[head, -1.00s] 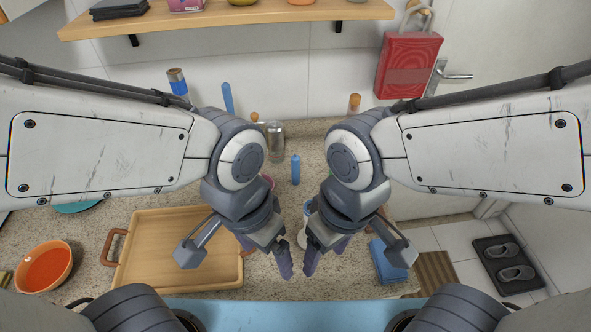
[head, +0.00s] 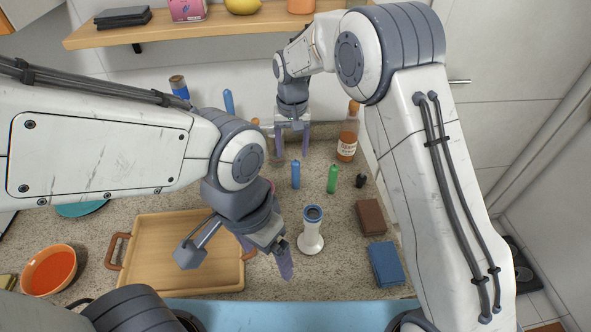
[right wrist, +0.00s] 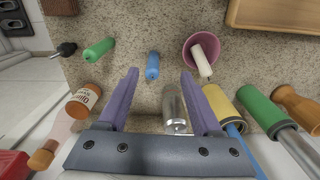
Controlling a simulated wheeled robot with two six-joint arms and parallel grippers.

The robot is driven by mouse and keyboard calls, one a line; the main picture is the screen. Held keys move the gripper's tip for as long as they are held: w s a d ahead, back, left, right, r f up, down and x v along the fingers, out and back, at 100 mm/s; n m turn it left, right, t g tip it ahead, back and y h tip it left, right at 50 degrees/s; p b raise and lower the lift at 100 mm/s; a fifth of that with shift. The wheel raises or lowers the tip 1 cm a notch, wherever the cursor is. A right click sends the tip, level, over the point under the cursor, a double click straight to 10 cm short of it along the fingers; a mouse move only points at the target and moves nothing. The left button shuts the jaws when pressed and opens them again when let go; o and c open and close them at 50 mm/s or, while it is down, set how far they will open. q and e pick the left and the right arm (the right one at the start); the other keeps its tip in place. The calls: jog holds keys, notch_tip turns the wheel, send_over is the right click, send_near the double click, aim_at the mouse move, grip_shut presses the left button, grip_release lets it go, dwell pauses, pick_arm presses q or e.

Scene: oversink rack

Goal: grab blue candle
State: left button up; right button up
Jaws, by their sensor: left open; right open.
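The blue candle (head: 295,174) stands on the speckled counter, left of a green candle (head: 332,178). My right gripper (head: 292,148) is open and empty, above and behind the blue candle, pointing down. In the right wrist view the blue candle (right wrist: 152,65) shows ahead of the gap between the open purple fingers (right wrist: 160,76), apart from them. The green candle (right wrist: 98,50) is left of it there, and a white candle (right wrist: 205,54) sits in a pink cup (right wrist: 187,58) to its right. My left gripper (head: 268,256) is open and empty beside the wooden tray.
A clear jar (right wrist: 174,108) stands close to the right gripper's fingers. A bottle (head: 347,132) is at the back right. A white holder (head: 311,236), a brown box (head: 370,217) and a blue box (head: 385,264) are nearer. A wooden tray (head: 150,222) lies left. A shelf (head: 220,25) overhangs the back.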

aim_at(296, 161)
jog(key=shift+m, duration=0.5)
jog(key=w+f, duration=0.1)
jog(key=f, duration=0.1)
jog(key=w+d+f, duration=0.1)
jog(key=w, duration=0.1)
jog(key=shift+w+d+f, duration=0.15)
jog(key=shift+w+f, duration=0.15)
jog(key=shift+f, duration=0.05)
notch_tip(296, 161, down, 4)
jog(key=shift+r+p, duration=0.2)
jog(key=shift+p, duration=0.65)
jog(key=shift+f, duration=0.6)
jog(key=f+p, duration=0.1)
jog(key=f, duration=0.1)
jog(key=f+p, duration=0.2)
jog(key=shift+s+a+f, duration=0.1)
jog(key=shift+s+a, duration=0.1)
jog(key=shift+f, duration=0.5)
grip_shut()
